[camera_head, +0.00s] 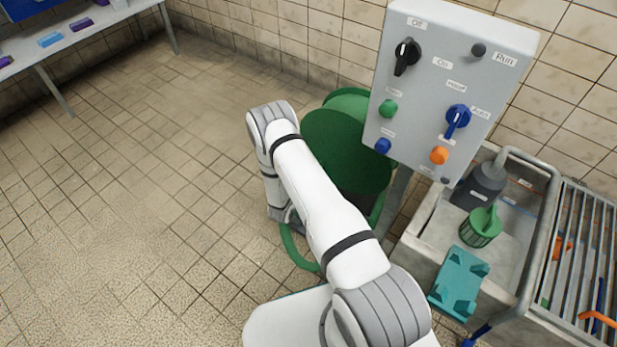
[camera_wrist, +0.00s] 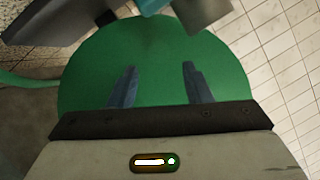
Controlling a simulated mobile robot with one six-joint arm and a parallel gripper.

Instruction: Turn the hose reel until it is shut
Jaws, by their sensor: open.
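The green hose reel (camera_head: 338,150) stands on the floor behind my arm and partly behind the grey control panel. Its round green side disc also fills the middle of the wrist view (camera_wrist: 150,62). My gripper (camera_wrist: 155,80) is open, with its two fingers apart in front of the disc. Nothing shows between the fingers. I cannot tell whether the fingertips touch the disc. In the head view my own arm hides the gripper. A green hose (camera_head: 299,252) curves on the floor beside the reel. A crank or handle on the reel is not clearly visible.
The grey control panel (camera_head: 455,80) with knobs and buttons stands close to the right of the reel. The tiled floor at left is clear.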

